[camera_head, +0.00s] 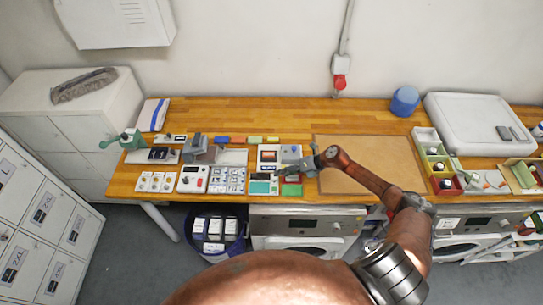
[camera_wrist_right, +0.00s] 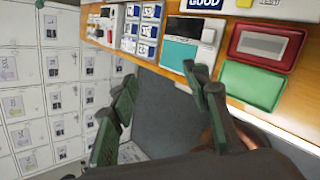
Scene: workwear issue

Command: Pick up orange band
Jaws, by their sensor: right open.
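A row of small coloured strips lies at the back of the wooden table, left of centre in the head view. One of them looks orange (camera_head: 238,139), between a blue strip (camera_head: 222,139) and a greenish one (camera_head: 254,139); it is too small to tell if it is the orange band. My right gripper (camera_head: 287,171) is over the front part of the table, nearer the front edge than the strips. In the right wrist view its fingers (camera_wrist_right: 160,85) are apart with nothing between them. No orange band shows clearly there. My left gripper is out of view.
A green case (camera_wrist_right: 251,85) and a red case (camera_wrist_right: 264,44) lie close to my right gripper. A brown board (camera_head: 370,165) lies to its right. Card racks and a label device (camera_head: 193,180) stand left. A blue bin (camera_head: 215,228) is below the table edge.

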